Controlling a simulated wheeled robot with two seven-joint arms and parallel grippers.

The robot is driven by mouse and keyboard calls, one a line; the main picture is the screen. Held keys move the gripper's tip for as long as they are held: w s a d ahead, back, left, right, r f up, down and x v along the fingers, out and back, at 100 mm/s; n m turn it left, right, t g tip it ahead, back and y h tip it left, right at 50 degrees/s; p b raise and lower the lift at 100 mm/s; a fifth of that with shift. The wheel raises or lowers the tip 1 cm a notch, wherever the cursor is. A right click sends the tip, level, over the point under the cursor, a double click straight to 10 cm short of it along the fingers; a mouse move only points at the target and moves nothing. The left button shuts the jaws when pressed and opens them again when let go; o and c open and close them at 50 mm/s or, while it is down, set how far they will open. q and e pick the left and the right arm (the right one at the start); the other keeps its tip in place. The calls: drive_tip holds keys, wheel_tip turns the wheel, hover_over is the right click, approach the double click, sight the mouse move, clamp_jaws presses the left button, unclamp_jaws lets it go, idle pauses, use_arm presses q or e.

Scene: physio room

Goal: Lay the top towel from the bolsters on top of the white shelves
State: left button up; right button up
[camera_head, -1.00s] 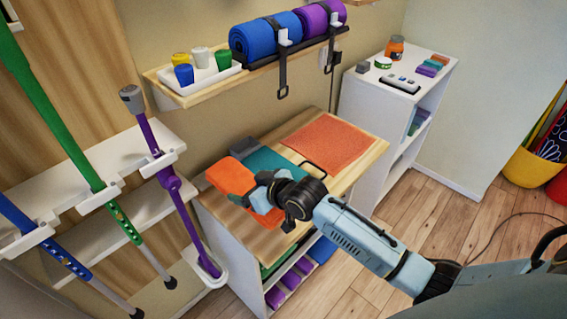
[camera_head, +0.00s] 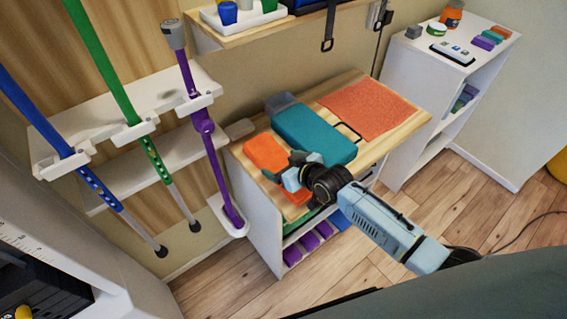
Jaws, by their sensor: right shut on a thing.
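My right gripper (camera_head: 297,178) is at the front left of a wooden-topped cabinet (camera_head: 405,128). It is shut on an orange folded piece (camera_head: 266,152) that looks like a towel; the fingers and wrist hide its middle. Whether it touches the wood I cannot tell. Behind it lies a thick teal block (camera_head: 315,132), perhaps a bolster, with a grey end piece (camera_head: 280,103) and a black handle loop. A flat orange cloth (camera_head: 370,108) lies on the cabinet's right. White shelves (camera_head: 408,72) with small items on top stand at the right. My left gripper is not in view.
A wall shelf (camera_head: 280,32) with a white tray of cups hangs above the cabinet. A white rack (camera_head: 175,105) with green, blue and purple poles stands at the left. An orange jar (camera_head: 451,17) and small blocks occupy the white shelves' top. The wooden floor is clear.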

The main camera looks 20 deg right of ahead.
drive_tip(key=o, duration=0.9)
drive_tip(key=shift+f, duration=0.1)
drive_tip(key=shift+o, duration=0.2)
drive_tip(key=shift+s+r, duration=0.2)
drive_tip(key=shift+r, duration=0.05)
drive_tip(key=p+v, duration=0.2)
drive_tip(key=v, duration=0.9)
drive_tip(key=shift+s+d+r+p, duration=0.1)
drive_tip(key=shift+s+p, duration=0.2)
drive_tip(key=shift+p, duration=0.1)
